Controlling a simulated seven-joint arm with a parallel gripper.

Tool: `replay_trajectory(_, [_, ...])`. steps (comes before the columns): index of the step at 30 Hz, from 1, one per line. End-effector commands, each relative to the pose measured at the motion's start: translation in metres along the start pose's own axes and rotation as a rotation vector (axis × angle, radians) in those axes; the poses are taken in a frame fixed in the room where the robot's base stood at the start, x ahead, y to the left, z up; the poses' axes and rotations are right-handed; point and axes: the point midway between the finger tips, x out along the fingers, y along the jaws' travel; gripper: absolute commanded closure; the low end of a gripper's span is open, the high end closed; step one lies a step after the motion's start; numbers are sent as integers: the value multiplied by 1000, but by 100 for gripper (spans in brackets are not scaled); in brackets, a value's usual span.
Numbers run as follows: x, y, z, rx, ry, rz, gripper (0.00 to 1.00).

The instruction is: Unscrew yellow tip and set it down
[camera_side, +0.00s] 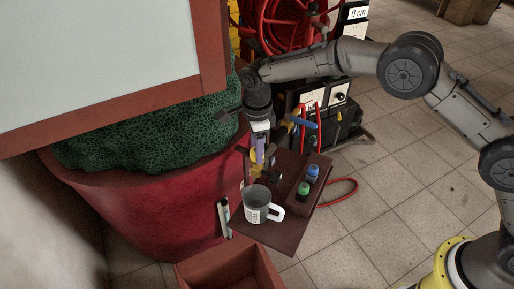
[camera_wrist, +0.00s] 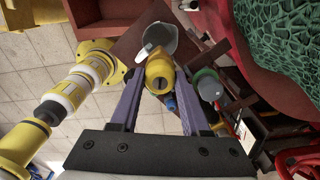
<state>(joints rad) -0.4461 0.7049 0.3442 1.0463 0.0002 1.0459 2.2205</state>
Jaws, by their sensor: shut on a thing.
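The yellow tip (camera_wrist: 160,70) sits between the two purple fingers of my gripper (camera_wrist: 160,78) in the wrist view. My gripper is shut on it. In the side view my gripper (camera_side: 261,152) points down above the back of a small brown table, with the yellow tip (camera_side: 256,160) at its fingers. What lies directly under the tip is hard to make out, so I cannot tell whether it is still attached to anything.
A grey mug with a white handle (camera_side: 257,204) stands on the brown table (camera_side: 270,238). A brown block beside it holds a blue tip (camera_side: 312,171) and a green tip (camera_side: 303,188). A large red pot (camera_side: 150,215) stands left. An open brown crate (camera_side: 230,272) lies in front.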

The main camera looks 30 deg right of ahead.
Motion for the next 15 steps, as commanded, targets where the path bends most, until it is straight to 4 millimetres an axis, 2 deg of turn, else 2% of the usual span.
replay_trajectory(8, [0,0,0,-15,0,0,85])
replay_trajectory(15, [0,0,0,-153,0,0,85])
